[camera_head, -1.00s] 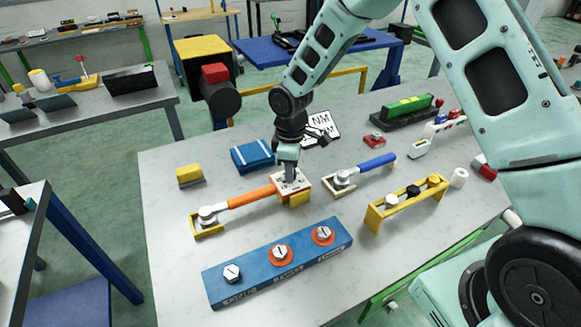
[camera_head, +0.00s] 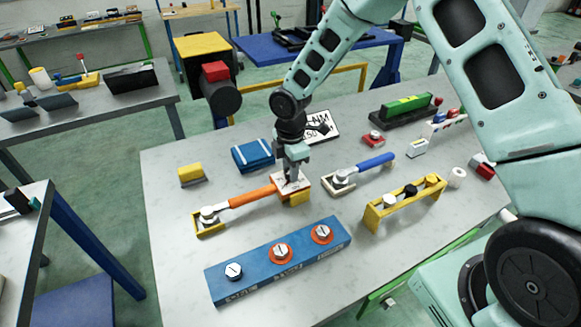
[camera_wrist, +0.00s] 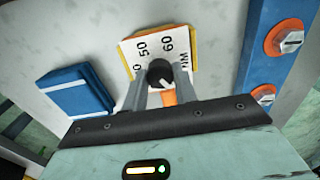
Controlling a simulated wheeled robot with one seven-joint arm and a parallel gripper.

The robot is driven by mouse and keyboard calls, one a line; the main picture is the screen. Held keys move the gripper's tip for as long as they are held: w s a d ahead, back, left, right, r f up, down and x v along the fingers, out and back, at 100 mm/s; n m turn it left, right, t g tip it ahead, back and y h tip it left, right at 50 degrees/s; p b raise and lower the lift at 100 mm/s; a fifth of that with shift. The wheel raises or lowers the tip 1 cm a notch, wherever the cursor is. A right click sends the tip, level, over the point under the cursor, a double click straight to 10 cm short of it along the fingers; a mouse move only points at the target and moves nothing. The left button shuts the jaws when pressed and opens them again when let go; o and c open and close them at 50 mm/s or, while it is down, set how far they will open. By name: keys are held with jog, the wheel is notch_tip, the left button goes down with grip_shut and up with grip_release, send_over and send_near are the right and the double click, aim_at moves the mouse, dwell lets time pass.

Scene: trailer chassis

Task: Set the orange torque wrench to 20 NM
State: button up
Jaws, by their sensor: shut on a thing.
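The orange torque wrench (camera_head: 250,196) lies on the table, its head resting in a yellow holder (camera_head: 208,230) at the left. At its handle end is a white dial plate (camera_head: 303,183) with printed numbers. My gripper (camera_head: 290,178) points down over this plate. In the wrist view, the fingers of my gripper (camera_wrist: 167,88) are shut on the black knob (camera_wrist: 160,72) at the plate's middle. I cannot read the setting surely.
A blue bar with several bolts (camera_head: 265,285) lies in front of the wrench. A blue-handled wrench (camera_head: 365,165) is at the right, a yellow bolt rack (camera_head: 375,219) nearer. A blue box (camera_head: 252,155) and a yellow block (camera_head: 191,174) stand behind. A white sign (camera_head: 322,124) is at the back.

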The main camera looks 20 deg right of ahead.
dwell(0.4)
jog(key=o, duration=1)
jog(key=shift+r, duration=0.1)
notch_tip(320, 180, up, 17)
jog(key=b, duration=0.3)
jog(key=shift+r, duration=0.15)
jog(key=s+a+m, duration=0.2)
jog(key=s+a, duration=0.2)
jog(key=s, duration=0.4)
jog(key=s+a+m, duration=0.3)
jog(key=s+a, duration=0.1)
jog(key=s, duration=0.4)
jog(key=s+m, duration=0.2)
jog(key=s, duration=0.3)
jog(key=s+d+m, duration=0.1)
jog(key=s+m, duration=0.1)
jog(key=s, duration=0.3)
jog(key=s+f+m, duration=0.1)
jog(key=s+m, duration=0.1)
jog(key=s, duration=0.3)
jog(key=shift+s+d+m+y, duration=0.2)
jog(key=shift+s+m+y, duration=0.1)
